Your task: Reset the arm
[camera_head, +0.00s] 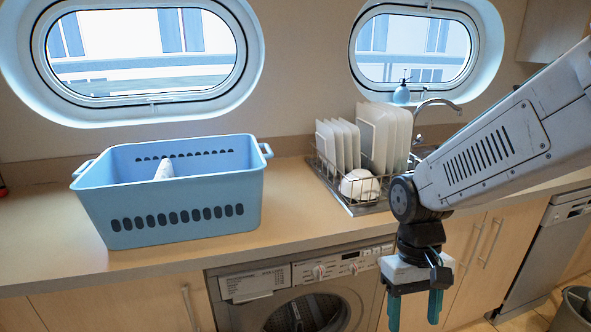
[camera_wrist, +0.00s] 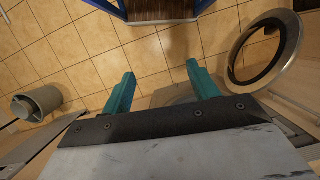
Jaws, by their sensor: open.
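My gripper (camera_head: 414,310) hangs from my arm at the right in the head view, pointing down in front of the counter's edge. Its two teal fingers are apart with nothing between them. In the wrist view my gripper (camera_wrist: 160,85) is also open and empty, with tiled floor below it. The fingers' lower ends are cut off by the bottom edge of the head view.
A blue basket (camera_head: 190,220) with a white item (camera_head: 164,170) inside stands on the counter (camera_head: 60,240). A dish rack (camera_head: 345,200) holds several white plates (camera_head: 385,135). Below are a washing machine (camera_head: 300,280) and cabinet doors (camera_head: 490,250). A grey bin (camera_wrist: 37,103) stands on the floor.

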